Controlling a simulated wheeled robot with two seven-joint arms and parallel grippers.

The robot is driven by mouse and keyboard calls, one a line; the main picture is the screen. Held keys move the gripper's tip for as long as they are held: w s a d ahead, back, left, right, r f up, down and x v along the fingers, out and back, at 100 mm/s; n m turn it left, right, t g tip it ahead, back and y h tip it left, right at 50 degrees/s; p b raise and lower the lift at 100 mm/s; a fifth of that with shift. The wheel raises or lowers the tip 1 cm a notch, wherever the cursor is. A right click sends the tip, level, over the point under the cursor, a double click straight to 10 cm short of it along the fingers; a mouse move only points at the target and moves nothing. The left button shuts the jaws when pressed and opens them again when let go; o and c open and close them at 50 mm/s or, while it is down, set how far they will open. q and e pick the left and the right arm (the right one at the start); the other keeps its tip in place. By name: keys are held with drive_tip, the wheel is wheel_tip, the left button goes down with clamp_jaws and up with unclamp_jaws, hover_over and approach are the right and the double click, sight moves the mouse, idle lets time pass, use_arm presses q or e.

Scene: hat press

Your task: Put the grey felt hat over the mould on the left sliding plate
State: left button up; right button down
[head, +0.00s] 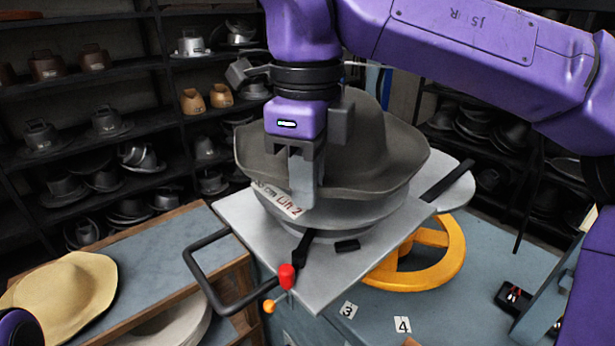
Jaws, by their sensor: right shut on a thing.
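The grey felt hat (385,165) is upright, crown up, above the round light-grey mould base (350,218) on the sliding plate (325,285). The brim is very close over the base; I cannot tell whether it rests on it. The hat hides the upper mould. My right gripper (304,195) is shut on the near left side of the hat's brim, and the arm covers part of the crown. My left gripper is out of view; only a bit of my purple left arm (15,330) shows at the bottom left corner.
The plate has a black handle (205,290) on its left and a red-knobbed lever (287,275) in front. A yellow handwheel (440,262) is below right. A tan hat (65,295) lies on the wooden bench at left. Shelves of hats and moulds stand behind.

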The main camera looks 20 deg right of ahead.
drive_tip(key=shift+f, duration=0.25)
idle(0.3)
drive_tip(key=c, duration=1.1)
unclamp_jaws()
wheel_tip(320, 180, up, 11)
drive_tip(key=p, duration=0.3)
drive_tip(key=shift+f, duration=0.2)
drive_tip(key=shift+s, duration=0.1)
